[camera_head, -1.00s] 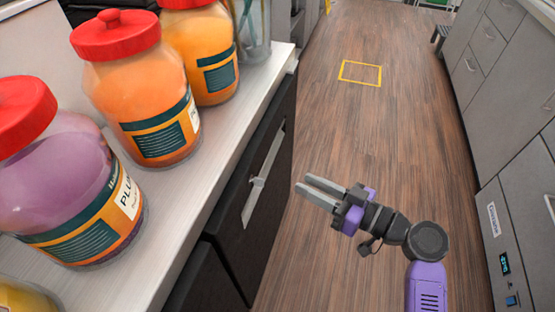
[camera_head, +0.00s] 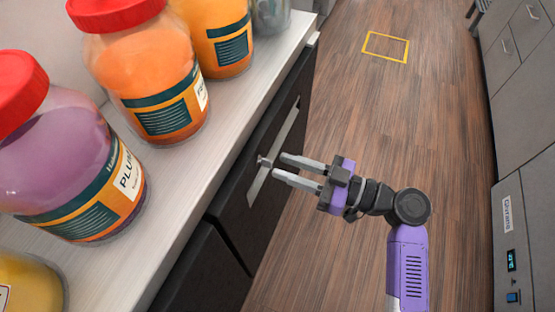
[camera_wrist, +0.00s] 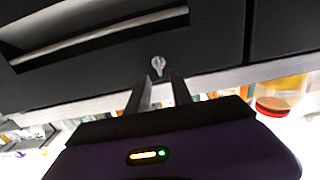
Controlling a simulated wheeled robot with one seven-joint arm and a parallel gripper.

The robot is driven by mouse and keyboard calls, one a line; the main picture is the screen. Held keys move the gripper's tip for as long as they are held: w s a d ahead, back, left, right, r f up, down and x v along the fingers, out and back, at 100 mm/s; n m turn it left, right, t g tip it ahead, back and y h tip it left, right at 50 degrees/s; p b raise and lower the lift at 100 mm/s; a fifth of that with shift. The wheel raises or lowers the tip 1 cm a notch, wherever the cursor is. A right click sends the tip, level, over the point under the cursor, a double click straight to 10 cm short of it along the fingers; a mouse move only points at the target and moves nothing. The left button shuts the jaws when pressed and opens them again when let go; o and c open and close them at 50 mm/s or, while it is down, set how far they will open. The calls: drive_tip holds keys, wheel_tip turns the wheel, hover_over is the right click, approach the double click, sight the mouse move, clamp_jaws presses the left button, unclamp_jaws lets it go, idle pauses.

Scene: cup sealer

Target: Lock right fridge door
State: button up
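The dark fridge door (camera_head: 232,190) is the front of the counter unit and looks closed. Its long recessed light handle (camera_head: 273,155) also shows in the wrist view (camera_wrist: 95,36). A small silver key or lock (camera_head: 264,161) sticks out of the door by the handle; it also shows in the wrist view (camera_wrist: 158,64). My gripper (camera_head: 278,165) is open and empty, its two fingers pointing at the lock from a short distance. In the wrist view the lock lies just beyond the fingertips (camera_wrist: 161,80), roughly between them. Whether the lock is turned cannot be told.
Several jars with red lids, such as the plum jar (camera_head: 75,165), stand on the white countertop (camera_head: 185,190) above the door. The wooden floor (camera_head: 350,110) is clear, with a yellow square outline (camera_head: 386,47). Grey cabinets (camera_head: 525,130) line the right side.

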sight(265, 163)
drive_tip(key=shift+x, duration=1.4)
clamp_jaws()
